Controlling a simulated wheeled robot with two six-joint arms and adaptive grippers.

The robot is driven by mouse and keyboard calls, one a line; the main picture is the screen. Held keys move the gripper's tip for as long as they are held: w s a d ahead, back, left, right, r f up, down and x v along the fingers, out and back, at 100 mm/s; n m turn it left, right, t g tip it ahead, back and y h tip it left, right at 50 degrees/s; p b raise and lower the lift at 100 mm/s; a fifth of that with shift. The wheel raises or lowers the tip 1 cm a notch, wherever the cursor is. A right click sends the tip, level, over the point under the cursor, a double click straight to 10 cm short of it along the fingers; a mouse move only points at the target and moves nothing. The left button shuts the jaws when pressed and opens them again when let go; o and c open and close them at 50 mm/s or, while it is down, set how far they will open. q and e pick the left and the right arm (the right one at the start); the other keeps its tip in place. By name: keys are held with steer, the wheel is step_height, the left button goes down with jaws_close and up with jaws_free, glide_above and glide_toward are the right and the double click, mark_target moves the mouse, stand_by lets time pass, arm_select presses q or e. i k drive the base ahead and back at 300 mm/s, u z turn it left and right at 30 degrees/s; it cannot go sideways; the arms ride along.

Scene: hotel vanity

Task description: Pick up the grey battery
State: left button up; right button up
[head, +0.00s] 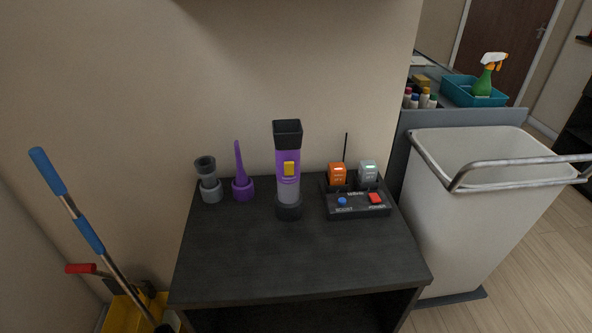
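The grey battery (367,172) sits upright in the right slot of a black charger base (357,210), at the right rear of the dark table. A small light area shows on its upper face. An orange battery (337,174) stands beside it in the left slot. The charger has a blue button (342,201) and a red button (376,198) on its front. The lower ends of both batteries are hidden in the charger. Neither of my grippers is in view.
A purple and grey handheld device (288,160) stands upright left of the charger. A purple nozzle (242,182) and a grey attachment (209,183) stand further left. The front of the dark table (300,260) is clear. A white cart bin (465,210) stands close on the right.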

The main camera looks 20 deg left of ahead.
mark_target(368, 170)
steer(key=k, duration=1)
steer(key=z, duration=0.7)
steer(key=i, duration=1.9)
steer(key=u, duration=2)
